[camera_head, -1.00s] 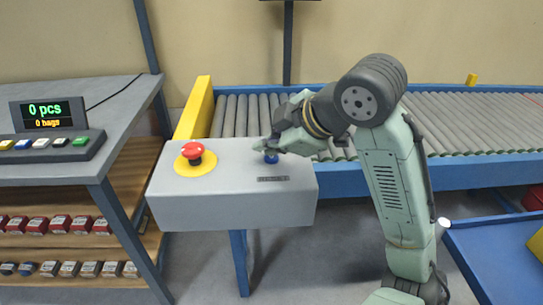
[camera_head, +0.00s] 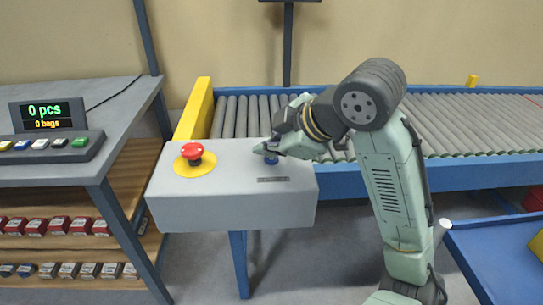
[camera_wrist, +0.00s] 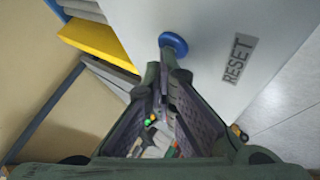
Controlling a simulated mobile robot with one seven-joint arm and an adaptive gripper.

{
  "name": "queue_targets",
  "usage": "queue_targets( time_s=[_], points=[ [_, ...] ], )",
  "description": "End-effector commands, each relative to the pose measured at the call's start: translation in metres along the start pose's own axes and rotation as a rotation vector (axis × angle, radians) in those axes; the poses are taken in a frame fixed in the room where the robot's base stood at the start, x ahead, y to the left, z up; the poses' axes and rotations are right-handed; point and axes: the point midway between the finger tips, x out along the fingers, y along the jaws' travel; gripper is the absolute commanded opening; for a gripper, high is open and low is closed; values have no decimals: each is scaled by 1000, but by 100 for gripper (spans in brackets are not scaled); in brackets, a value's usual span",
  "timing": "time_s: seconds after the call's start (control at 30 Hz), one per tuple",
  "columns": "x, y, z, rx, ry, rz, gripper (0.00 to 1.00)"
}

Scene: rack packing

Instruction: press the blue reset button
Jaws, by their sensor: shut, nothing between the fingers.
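The blue reset button (camera_head: 271,158) stands on top of the grey control box (camera_head: 237,209). My gripper (camera_head: 262,148) is shut and empty, with its fingertips at the button in the head view, partly covering it. In the wrist view the blue button (camera_wrist: 173,43) shows just past the closed fingertips (camera_wrist: 166,58), beside the RESET label (camera_wrist: 239,57). The fingertips overlap the button's near edge in that view. I cannot tell whether they touch it.
A red emergency-stop button (camera_head: 192,151) on a yellow disc sits left on the same box. A yellow barrier (camera_head: 196,110) and a roller conveyor (camera_head: 460,125) lie behind. A table with a counter display (camera_head: 47,115) stands at the left.

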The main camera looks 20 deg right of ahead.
Motion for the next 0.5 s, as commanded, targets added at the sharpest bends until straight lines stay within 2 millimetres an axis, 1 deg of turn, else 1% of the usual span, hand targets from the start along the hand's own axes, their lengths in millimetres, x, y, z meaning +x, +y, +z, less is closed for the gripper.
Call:
queue_targets(
  time_s=[0.23,0.5],
  points=[
    [-10,7,-7,0,0,-1,0],
    [-10,8,-7,1,0,-1,0]
  ],
)
